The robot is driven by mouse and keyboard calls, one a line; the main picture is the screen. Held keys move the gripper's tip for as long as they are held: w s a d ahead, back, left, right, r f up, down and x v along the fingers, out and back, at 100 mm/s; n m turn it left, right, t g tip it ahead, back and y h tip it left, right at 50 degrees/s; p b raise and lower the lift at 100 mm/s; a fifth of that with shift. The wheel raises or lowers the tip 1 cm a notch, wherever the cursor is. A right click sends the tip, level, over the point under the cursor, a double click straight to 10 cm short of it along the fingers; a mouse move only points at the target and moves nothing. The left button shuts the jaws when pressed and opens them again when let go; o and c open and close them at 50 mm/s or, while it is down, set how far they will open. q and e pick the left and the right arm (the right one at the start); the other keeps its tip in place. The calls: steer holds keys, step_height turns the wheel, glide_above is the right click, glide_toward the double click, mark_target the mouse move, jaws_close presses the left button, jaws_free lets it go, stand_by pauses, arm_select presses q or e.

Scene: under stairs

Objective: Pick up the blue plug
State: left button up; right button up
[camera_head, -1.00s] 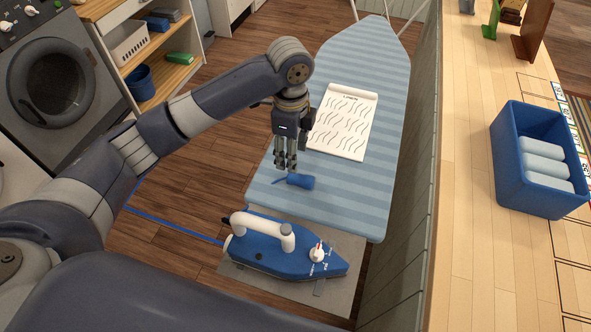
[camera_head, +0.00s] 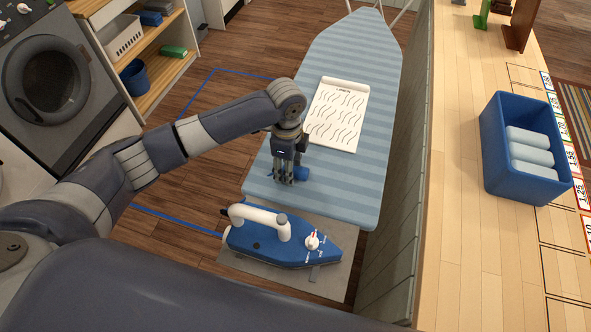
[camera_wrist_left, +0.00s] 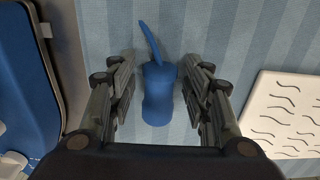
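The blue plug (camera_head: 302,174) lies on the striped ironing board (camera_head: 345,190). My left gripper (camera_head: 285,178) is down at the plug in the head view and partly hides it. In the left wrist view the plug (camera_wrist_left: 158,97) lies between the two fingers of my left gripper (camera_wrist_left: 157,90). The fingers are open, with a gap of board showing on each side of the plug. A blue tail sticks up from the plug's far end. My right gripper is not in view.
A blue iron with a white handle (camera_head: 285,240) stands on a grey mat (camera_head: 310,282) just in front. A paper with wavy lines (camera_head: 337,115) lies on the board. A blue bin of white rolls (camera_head: 500,170) stands on the wooden counter (camera_head: 450,230) at right.

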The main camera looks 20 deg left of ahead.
arm_select(q)
steer(key=c, duration=0.8)
steer(key=shift+c, duration=0.2)
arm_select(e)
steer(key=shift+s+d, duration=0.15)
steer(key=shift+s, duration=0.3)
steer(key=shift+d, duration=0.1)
